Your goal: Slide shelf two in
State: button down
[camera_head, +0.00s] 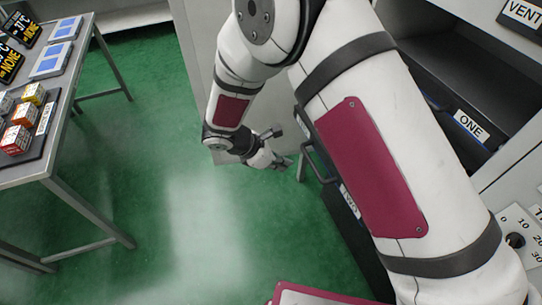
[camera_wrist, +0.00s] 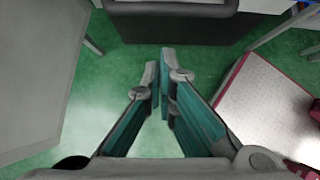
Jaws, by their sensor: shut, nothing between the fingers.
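Shelf two has a dark front with a white label reading TWO (camera_head: 350,202) and a dark bar handle (camera_head: 318,164). My arm hides most of it in the head view, so how far out it stands is hard to tell. My gripper (camera_head: 284,163) is just left of the handle, apparently apart from it. In the wrist view the shut, empty fingers (camera_wrist: 159,70) point toward a dark front with a grey bar (camera_wrist: 170,9) at the top edge, with green floor visible between them.
The shelf labelled ONE (camera_head: 470,126) is at the right, below a VENT label (camera_head: 524,12). A dial panel (camera_head: 515,241) stands at the lower right. A table (camera_head: 78,62) with boxes and displays is at the left. Green floor (camera_head: 150,150) between is clear.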

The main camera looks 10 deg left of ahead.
jog(key=shift+w+d+f+p, duration=0.2)
jog(key=shift+w+d+f, duration=0.2)
jog(key=shift+d, duration=0.3)
jog(key=shift+w+d+f+p, duration=0.15)
jog(key=shift+w+d+f, duration=0.1)
jog(key=shift+w+d, duration=0.35)
jog(key=shift+w+d+f+p, duration=0.2)
jog(key=shift+w+d+f, duration=0.2)
jog(key=shift+d, duration=0.35)
jog(key=shift+w+d, duration=0.1)
jog(key=w+d+b, duration=0.2)
jog(key=w+d, duration=0.4)
jog(key=d, duration=0.3)
jog(key=w+d+b, duration=0.3)
jog(key=w+d, duration=0.3)
jog(key=d, duration=0.2)
jog(key=w+d+b, duration=0.2)
jog(key=w+d, duration=0.4)
jog(key=d, duration=0.3)
jog(key=shift+d+b, duration=0.3)
jog(key=shift+b, duration=0.05)
jog(key=shift+s+r, duration=0.1)
